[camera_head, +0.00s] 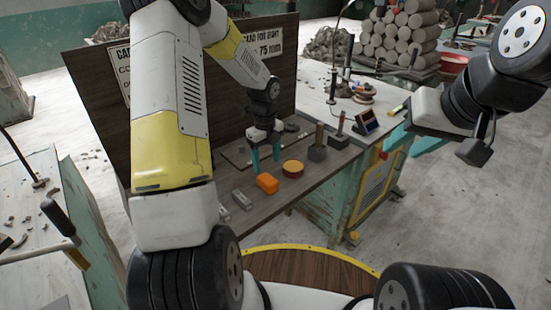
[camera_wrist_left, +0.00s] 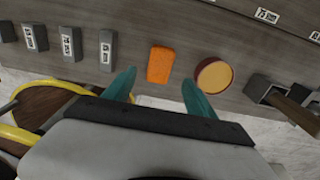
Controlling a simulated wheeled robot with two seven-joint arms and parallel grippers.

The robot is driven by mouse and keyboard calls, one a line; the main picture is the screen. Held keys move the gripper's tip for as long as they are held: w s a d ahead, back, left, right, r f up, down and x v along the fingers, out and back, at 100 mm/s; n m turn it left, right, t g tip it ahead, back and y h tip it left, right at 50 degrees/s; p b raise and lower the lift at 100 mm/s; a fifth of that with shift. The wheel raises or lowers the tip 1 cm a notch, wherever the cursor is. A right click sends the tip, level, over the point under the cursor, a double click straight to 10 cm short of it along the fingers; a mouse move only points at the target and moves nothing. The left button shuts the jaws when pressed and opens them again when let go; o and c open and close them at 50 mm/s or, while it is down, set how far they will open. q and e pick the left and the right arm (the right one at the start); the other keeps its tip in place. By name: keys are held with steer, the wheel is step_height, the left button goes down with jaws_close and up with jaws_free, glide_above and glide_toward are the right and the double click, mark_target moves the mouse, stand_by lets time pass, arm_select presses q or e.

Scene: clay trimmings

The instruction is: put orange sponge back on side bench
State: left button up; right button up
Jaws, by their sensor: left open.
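The orange sponge (camera_head: 267,183) lies near the front edge of the dark wooden bench top (camera_head: 322,172). My left gripper (camera_head: 266,158) is open and empty, with its teal fingers just behind and above the sponge in the head view. In the left wrist view the sponge (camera_wrist_left: 160,65) shows between the two spread fingers (camera_wrist_left: 158,92), beyond their tips and not held. My right gripper (camera_head: 412,141) is off to the right of the bench, with its teal fingers apart and nothing visible between them.
A round red-rimmed tub (camera_head: 292,168) sits close right of the sponge. Grey labelled blocks (camera_wrist_left: 70,43) lie to its left. Handled tools (camera_head: 317,150) stand to the right. A back board (camera_head: 110,85) rises behind. Another bench (camera_head: 25,260) with clay scraps is at left.

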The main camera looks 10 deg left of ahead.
arm_select(q)
steer(key=s+r+n+t, duration=0.1)
steer(key=s+r+n, duration=0.45)
steer(key=r, duration=0.45)
steer(key=s+r+n+t, duration=0.2)
steer(key=s+r+n, duration=0.3)
steer(key=r, duration=0.5)
steer(key=s+d+r+n+t+h, duration=0.1)
steer(key=s+r+n, duration=0.2)
steer(key=s+n, duration=0.4)
steer(key=s+d+r+n+t+h, duration=0.1)
steer(key=s+r+n+t, duration=0.1)
steer(key=s+n, duration=0.5)
steer(key=shift+d+r, duration=0.2)
steer(key=shift+r, duration=0.65)
steer(key=shift+n, duration=0.25)
